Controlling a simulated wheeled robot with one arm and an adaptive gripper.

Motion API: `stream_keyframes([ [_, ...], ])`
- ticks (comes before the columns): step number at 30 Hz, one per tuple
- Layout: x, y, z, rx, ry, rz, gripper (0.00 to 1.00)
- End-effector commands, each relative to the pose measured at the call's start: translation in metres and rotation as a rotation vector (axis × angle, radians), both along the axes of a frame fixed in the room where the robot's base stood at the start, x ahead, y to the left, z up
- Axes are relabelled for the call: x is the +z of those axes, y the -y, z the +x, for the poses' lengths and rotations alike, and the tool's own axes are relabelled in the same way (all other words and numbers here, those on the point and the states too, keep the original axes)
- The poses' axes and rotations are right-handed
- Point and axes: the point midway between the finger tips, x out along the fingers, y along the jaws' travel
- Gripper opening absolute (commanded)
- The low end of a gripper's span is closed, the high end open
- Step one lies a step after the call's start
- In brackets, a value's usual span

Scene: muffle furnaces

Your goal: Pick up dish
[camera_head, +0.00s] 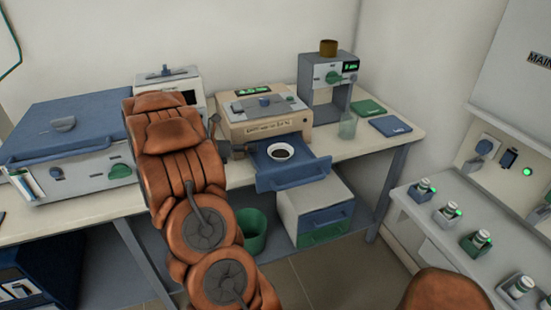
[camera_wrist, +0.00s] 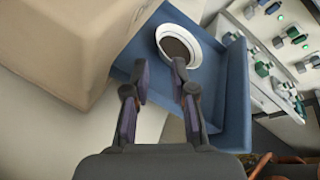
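The dish (camera_head: 281,159) is a round white bowl with dark contents. It sits on the pulled-out blue drawer (camera_head: 299,180) of a beige furnace (camera_head: 262,129). In the wrist view, the dish (camera_wrist: 163,37) is near the top centre on the blue drawer (camera_wrist: 237,95), just beyond my fingertips. My gripper (camera_wrist: 161,74) is open, its two dark fingers apart with nothing between them. The right fingertip overlaps the dish's near edge in the picture; I cannot tell whether they touch. In the head view my arm hides most of the gripper, left of the drawer.
A blue-lidded furnace (camera_head: 70,130) is at left. A green bin (camera_head: 252,232) and white cabinet (camera_head: 314,205) are below the bench.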

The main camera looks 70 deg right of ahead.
Motion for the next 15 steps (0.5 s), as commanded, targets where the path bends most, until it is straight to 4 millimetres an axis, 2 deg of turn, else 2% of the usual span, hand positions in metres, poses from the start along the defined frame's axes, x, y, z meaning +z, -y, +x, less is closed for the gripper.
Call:
stream_keyframes([
  [6,-0.004,0.016,-0.016,-0.013,-0.003,0.001,0.25],
  [15,-0.010,0.029,-0.026,-0.011,-0.002,0.002,0.25],
])
